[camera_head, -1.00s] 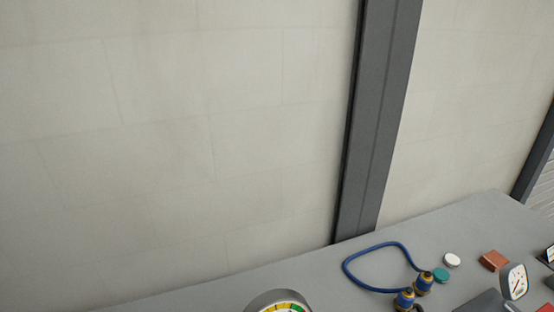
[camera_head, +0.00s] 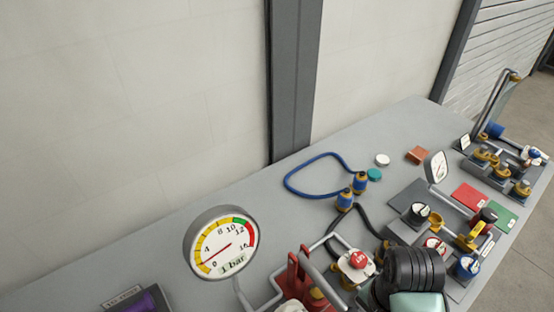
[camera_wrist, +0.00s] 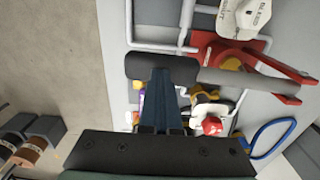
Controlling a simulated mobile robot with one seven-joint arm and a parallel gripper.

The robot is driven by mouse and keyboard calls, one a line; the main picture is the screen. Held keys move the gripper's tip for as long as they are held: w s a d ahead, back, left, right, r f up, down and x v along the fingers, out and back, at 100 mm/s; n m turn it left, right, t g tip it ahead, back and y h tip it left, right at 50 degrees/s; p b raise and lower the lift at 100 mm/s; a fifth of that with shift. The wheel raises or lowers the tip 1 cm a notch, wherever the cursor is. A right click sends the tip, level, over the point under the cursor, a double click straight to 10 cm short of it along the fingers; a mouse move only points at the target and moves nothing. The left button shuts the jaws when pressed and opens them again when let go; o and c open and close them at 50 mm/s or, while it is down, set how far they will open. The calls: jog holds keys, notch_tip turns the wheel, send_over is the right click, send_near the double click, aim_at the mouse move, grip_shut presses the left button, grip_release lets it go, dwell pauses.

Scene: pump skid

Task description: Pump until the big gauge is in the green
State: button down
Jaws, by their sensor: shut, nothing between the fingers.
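The big gauge (camera_head: 221,243) stands at the lower middle of the head view. Its red needle points to the lower left, at the low end of the scale near 0; the green band is at the upper right, around 10 to 12. The pump's red bracket (camera_head: 296,275) and grey lever (camera_head: 324,284) are to its right. In the wrist view, the lever (camera_wrist: 240,82) runs from the red bracket (camera_wrist: 275,72) to a black grip (camera_wrist: 137,66). My gripper (camera_wrist: 161,74) is shut and empty, its tips over or against the grip; contact is unclear.
A white piece with a red knob (camera_head: 358,260) stands right of the pump. A blue hose loop (camera_head: 300,190) lies behind. Small gauges, valves and red and green plates (camera_head: 470,196) crowd the right.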

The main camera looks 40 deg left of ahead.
notch_tip(320, 180, up, 9)
jog(key=p, duration=0.9)
jog(key=shift+f, duration=0.15)
jog(key=shift+f+b, duration=2.8)
jog(key=shift+f, duration=1.75)
notch_tip(320, 180, up, 9)
jog(key=p, duration=0.9)
jog(key=shift+r, duration=0.1)
